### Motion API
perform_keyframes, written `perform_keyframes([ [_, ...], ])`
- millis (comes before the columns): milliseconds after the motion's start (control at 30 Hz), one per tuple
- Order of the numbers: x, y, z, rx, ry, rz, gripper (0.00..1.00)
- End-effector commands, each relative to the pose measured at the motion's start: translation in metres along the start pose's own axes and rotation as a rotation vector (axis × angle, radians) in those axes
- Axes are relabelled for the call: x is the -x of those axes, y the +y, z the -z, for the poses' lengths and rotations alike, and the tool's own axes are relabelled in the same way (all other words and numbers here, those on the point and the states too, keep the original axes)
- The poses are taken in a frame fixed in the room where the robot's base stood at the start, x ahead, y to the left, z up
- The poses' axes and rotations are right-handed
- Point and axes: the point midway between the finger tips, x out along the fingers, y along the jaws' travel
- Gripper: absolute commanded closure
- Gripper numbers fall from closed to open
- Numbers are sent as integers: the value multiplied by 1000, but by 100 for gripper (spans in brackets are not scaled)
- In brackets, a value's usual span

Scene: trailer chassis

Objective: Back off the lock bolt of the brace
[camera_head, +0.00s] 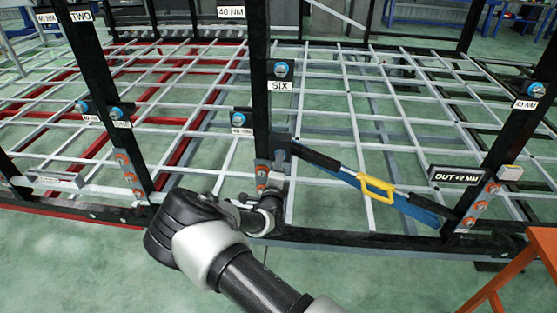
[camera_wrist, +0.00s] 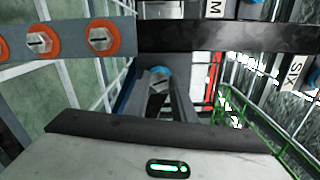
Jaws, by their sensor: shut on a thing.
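The brace is a slanted bar with black ends, a blue lower part and a yellow handle (camera_head: 376,188). It runs from the post marked SIX down to the right post. My gripper (camera_head: 277,178) is at the brace's upper left end, beside that post. In the wrist view, a hex bolt head with a blue collar (camera_wrist: 159,82) shows between the fingers of my gripper (camera_wrist: 160,98). I take it for the lock bolt. The fingers are shut on it, though the contact is partly hidden.
Orange-ringed bolts (camera_wrist: 104,38) sit on a grey plate close by in the wrist view. The post (camera_head: 258,110) stands close to my arm. A sign reading OUT +2 MM (camera_head: 458,175) is on the right. An orange stand (camera_head: 510,270) is at lower right. Green floor lies in front.

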Motion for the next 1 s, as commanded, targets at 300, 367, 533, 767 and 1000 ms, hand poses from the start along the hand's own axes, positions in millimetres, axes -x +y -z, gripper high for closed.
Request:
perform_keyframes([
  [300,-2,-5,-1,273,-2,10,99],
  [367,-2,-5,-1,315,-2,10,99],
  [533,-2,-5,-1,411,-1,10,99],
  [767,-3,-5,0,486,1,11,99],
  [1000,-3,-5,0,510,2,11,99],
])
